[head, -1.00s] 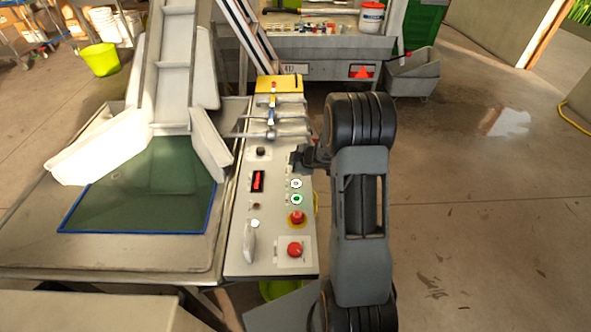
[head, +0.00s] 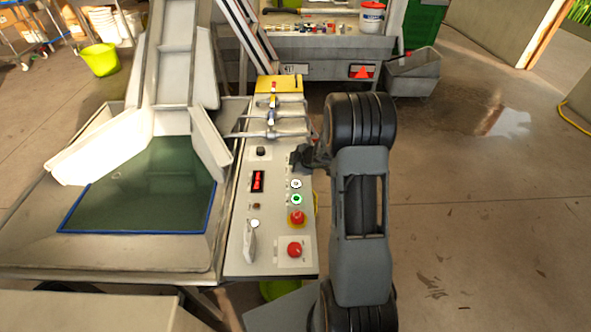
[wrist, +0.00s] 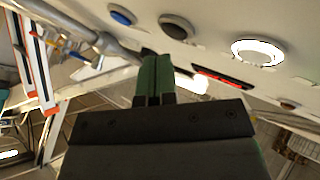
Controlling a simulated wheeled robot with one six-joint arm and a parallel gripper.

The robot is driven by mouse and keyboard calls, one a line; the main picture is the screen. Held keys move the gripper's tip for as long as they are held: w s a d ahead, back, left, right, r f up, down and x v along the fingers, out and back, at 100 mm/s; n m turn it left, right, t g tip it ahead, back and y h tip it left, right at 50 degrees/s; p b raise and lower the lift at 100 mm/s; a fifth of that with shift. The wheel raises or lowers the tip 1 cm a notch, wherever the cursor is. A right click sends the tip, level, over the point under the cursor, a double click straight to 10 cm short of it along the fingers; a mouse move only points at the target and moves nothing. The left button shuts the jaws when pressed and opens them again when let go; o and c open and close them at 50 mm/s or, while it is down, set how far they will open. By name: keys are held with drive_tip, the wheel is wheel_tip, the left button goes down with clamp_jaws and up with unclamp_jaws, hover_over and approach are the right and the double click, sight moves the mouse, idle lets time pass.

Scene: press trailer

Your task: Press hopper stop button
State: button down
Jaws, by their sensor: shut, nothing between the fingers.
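The control panel (head: 272,228) runs along the right side of the machine. The labels are too small to read, so I cannot tell which is the hopper stop. My gripper (wrist: 154,60) is shut and empty, close to the panel's upper right part. In the wrist view, a blue button (wrist: 122,14), the black knob (wrist: 177,26) and the white ringed button (wrist: 257,50) show beyond the fingertips.
A red display (head: 257,181) and a small brown button (head: 256,206) lie left of the ringed buttons. A pale lever (head: 249,245) stands at lower left. Metal valve handles (head: 272,122) and a yellow box (head: 279,84) are behind. Open floor lies to the right.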

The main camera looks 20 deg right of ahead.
drive_tip(key=shift+f, duration=0.1)
drive_tip(key=shift+f, duration=0.3)
drive_tip(key=shift+f+b, duration=0.4)
idle(0.7)
drive_tip(key=shift+r, duration=0.1)
idle(0.3)
drive_tip(key=shift+r+p, duration=0.7)
drive_tip(key=shift+p, duration=0.25)
wheel_tip(320, 180, up, 5)
drive_tip(key=p, duration=0.5)
drive_tip(key=shift+d, duration=0.1)
idle(0.5)
